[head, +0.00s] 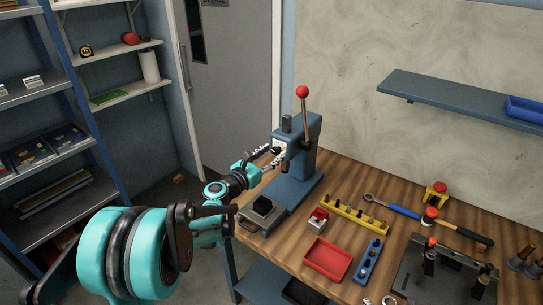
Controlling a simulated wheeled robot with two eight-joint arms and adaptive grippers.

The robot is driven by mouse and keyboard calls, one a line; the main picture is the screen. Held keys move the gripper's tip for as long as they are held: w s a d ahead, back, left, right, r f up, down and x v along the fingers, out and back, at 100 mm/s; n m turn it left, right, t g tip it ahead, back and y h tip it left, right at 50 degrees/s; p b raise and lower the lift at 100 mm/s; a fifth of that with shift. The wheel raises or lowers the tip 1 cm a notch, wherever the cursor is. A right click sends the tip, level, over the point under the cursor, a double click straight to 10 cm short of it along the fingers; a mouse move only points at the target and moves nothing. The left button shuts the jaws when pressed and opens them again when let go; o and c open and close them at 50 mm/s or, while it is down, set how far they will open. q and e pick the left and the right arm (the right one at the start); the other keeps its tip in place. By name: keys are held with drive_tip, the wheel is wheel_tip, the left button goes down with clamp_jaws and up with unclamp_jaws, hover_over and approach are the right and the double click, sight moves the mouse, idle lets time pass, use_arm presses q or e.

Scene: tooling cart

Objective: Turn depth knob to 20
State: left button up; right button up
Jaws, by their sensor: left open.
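A blue-grey arbor press (309,135) stands at the back left corner of the wooden bench. It has a lever with a red ball (302,91) on top and a dark cylinder (287,122) on its head. My left gripper (276,155) reaches in from the left, with its open fingers at the front of the press head. The depth knob cannot be made out clearly; a small dark part and a pale face show between and beside the fingers. Whether the fingers touch anything is too small to tell. My right gripper is out of view.
A grey block with a dark top (262,212) sits at the bench's left edge below my arm. A yellow rack (354,215), red tray (328,260), blue rack (369,262), wrench (404,211), hammer (465,233) and dark fixture plate (440,278) fill the bench to the right.

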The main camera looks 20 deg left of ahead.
use_arm(q)
clamp_jaws()
